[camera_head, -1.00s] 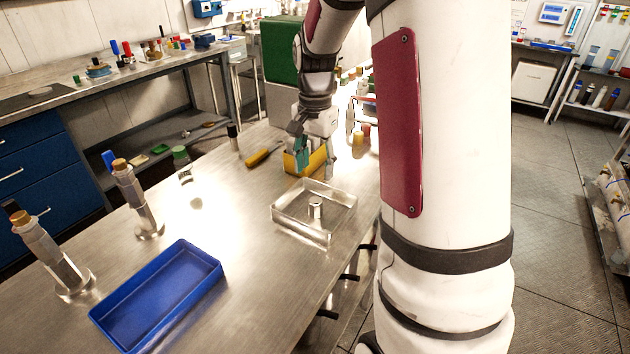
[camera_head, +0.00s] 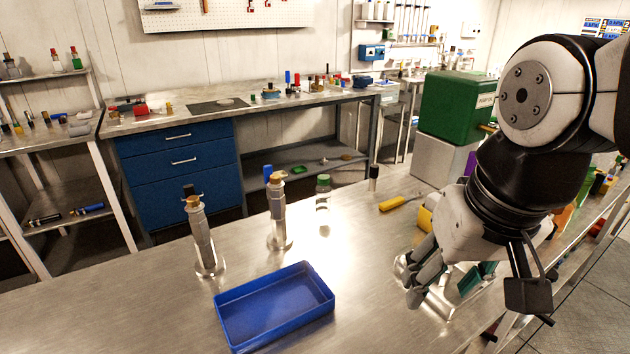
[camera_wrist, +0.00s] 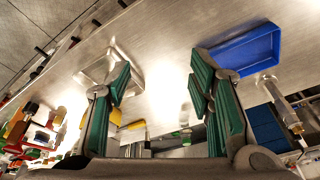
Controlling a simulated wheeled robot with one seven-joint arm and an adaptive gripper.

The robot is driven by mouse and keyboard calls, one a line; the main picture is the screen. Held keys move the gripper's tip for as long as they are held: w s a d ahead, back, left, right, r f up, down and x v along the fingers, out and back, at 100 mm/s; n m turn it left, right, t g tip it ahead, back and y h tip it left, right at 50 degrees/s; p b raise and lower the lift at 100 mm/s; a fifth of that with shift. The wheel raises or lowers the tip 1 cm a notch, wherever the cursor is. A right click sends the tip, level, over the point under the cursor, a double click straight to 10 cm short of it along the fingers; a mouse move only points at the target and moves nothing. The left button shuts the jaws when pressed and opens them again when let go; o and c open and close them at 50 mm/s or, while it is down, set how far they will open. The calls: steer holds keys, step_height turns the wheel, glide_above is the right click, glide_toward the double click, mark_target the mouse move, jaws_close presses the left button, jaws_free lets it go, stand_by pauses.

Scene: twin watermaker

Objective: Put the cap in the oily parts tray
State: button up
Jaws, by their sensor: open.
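A blue tray (camera_head: 290,328) lies empty on the steel bench, and it also shows in the wrist view (camera_wrist: 243,52). My gripper (camera_head: 440,296) is open, to the right of the blue tray and above the bench. In the wrist view its green-padded fingers (camera_wrist: 160,75) are spread with nothing between them. A clear or silvery shallow tray (camera_wrist: 84,74) lies beyond the left finger in the wrist view; in the head view my gripper mostly hides it. I cannot make out a loose cap. Neither tray shows a readable label.
Two metal fittings with brown tops (camera_head: 204,240) (camera_head: 277,212) stand behind the blue tray. A green-capped bottle (camera_head: 323,194), a dark-topped cylinder (camera_head: 374,178) and a yellow-handled tool (camera_head: 397,203) are farther back.

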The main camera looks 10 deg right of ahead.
steer(key=shift+s+a+f+n, duration=0.15)
steer(key=shift+s+a+n, duration=0.15)
steer(key=shift+s, duration=0.35)
steer(key=shift+s+a+f+n, duration=0.2)
steer(key=shift+s+n, duration=0.25)
steer(key=shift+s, duration=0.15)
steer(key=shift+s+a+f+n, duration=0.2)
steer(key=shift+s+n, duration=0.15)
steer(key=shift+s, duration=0.3)
